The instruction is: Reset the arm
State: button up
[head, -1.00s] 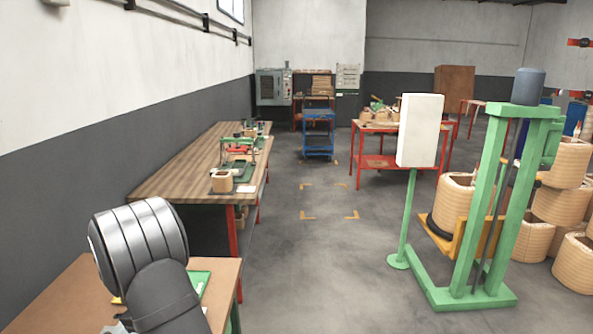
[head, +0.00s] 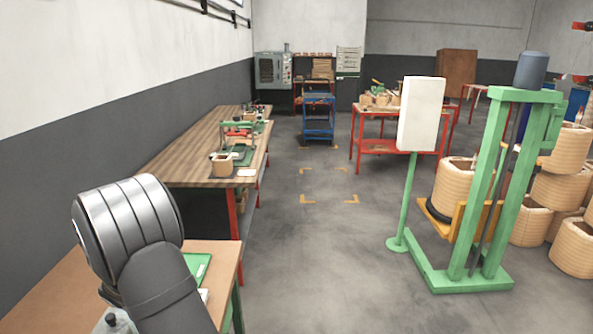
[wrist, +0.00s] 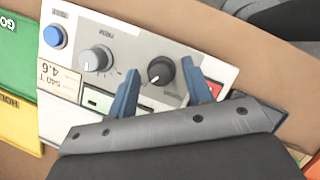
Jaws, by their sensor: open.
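My arm (head: 135,240) fills the lower left of the head view, over the near brown table; my gripper is hidden behind it there. The fingers lie in front of a light control panel. The panel has a grey knob (wrist: 96,59), a black knob (wrist: 161,70), a blue button (wrist: 54,36) and a red button (wrist: 215,88) partly behind the right finger. I cannot tell whether the fingers touch the panel.
Green (wrist: 17,47) and yellow (wrist: 20,118) labelled pieces lie left of the panel. A long wooden bench (head: 190,150) runs along the left wall.

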jog(key=shift+s+n+t+y, duration=0.1)
jog(key=shift+n+t+y, duration=0.2)
jog(key=shift+n, duration=0.8)
jog(key=shift+v, duration=1.45)
jog(key=o, duration=1.2)
jog(key=s+a+r+m+y, duration=0.2)
jog(key=s+r+m, duration=0.15)
jog(key=r, duration=0.55)
jog(key=s+a+r+m+y, duration=0.2)
jog(key=s+a+r, duration=0.15)
jog(key=r, duration=0.55)
jog(key=s+a+r+m+y, duration=0.1)
jog(key=s+r+m, duration=0.3)
jog(key=r, duration=0.5)
jog(key=shift+n+t, duration=0.4)
jog(key=shift+n, duration=0.05)
jog(key=x, duration=0.6)
jog(key=a+x, duration=0.1)
jog(key=x, duration=0.2)
jog(key=shift+s+f, duration=0.15)
jog(key=shift+f, duration=0.05)
jog(key=shift+d+r, duration=0.1)
jog(key=v, duration=1)
jog(key=shift+d, duration=0.15)
